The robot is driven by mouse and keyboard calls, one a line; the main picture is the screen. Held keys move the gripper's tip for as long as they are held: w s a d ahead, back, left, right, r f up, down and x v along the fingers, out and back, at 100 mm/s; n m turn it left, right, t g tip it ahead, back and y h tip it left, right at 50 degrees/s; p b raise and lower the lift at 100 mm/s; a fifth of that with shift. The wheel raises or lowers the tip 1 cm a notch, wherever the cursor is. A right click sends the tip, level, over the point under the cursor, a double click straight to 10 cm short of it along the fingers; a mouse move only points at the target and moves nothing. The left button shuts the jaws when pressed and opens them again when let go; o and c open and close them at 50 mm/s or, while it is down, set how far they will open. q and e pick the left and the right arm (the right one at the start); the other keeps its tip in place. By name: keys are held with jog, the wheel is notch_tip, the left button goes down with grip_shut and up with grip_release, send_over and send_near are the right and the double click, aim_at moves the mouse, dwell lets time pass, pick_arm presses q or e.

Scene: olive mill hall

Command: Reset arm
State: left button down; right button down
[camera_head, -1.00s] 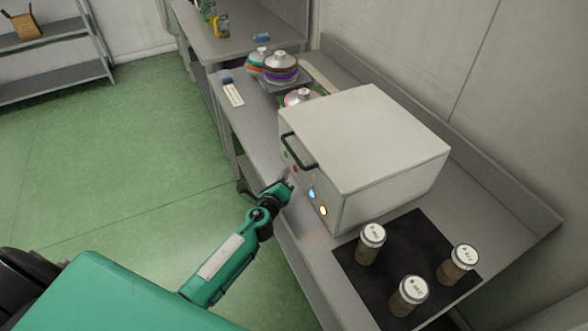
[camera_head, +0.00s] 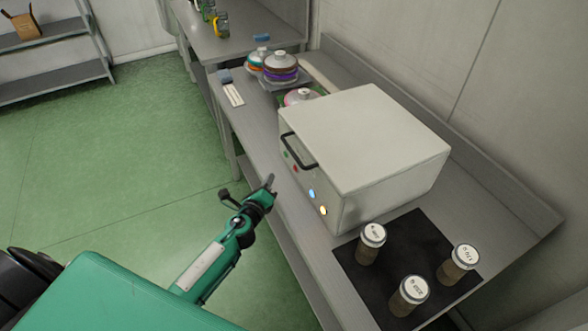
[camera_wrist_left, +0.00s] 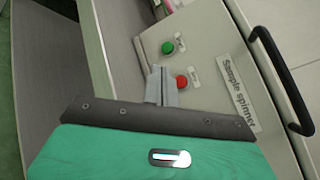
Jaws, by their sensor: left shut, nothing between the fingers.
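My left gripper (camera_head: 270,182) is shut and empty in the head view, beside the front edge of the bench and a little apart from the white box. In the left wrist view its shut fingers (camera_wrist_left: 160,85) stand in front of the box's front panel. That panel carries a "Sample spinner" label (camera_wrist_left: 238,92), a green button (camera_wrist_left: 167,47), a red button (camera_wrist_left: 181,82) and a black handle (camera_wrist_left: 285,85). The sample spinner (camera_head: 365,140) stands on the bench with its lid down. My right gripper is not in view.
A black mat (camera_head: 417,246) with three lidded cups (camera_head: 371,244) lies right of the spinner. Several lidded round containers (camera_head: 281,70) stand behind it on the steel bench (camera_head: 247,121). Green floor (camera_head: 110,170) is clear at left. A shelf (camera_head: 55,75) stands far left.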

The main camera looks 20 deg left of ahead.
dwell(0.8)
pick_arm(q)
jog(key=s+n+g+y, duration=0.4)
jog(key=s+n+g, duration=0.2)
jog(key=s+n, duration=0.85)
jog(key=s+d+n+g+h, duration=0.3)
jog(key=s+d+n+g, duration=0.1)
jog(key=s, duration=0.6)
jog(key=s+d+n+g+h, duration=0.2)
jog(key=s+d+n+g, duration=0.25)
jog(key=s, duration=0.45)
jog(key=s+f+x, duration=0.1)
jog(key=s+x, duration=0.2)
jog(key=x, duration=1.1)
jog(key=s+f+x, duration=0.1)
jog(key=s+x, duration=0.2)
jog(key=x, duration=1.1)
jog(key=s+a+f+g, duration=0.1)
jog(key=s+a+f, duration=0.2)
jog(key=s+f, duration=1.7)
jog(key=shift+s+f+g, duration=0.2)
jog(key=shift+f+g, duration=0.05)
jog(key=shift+g, duration=0.1)
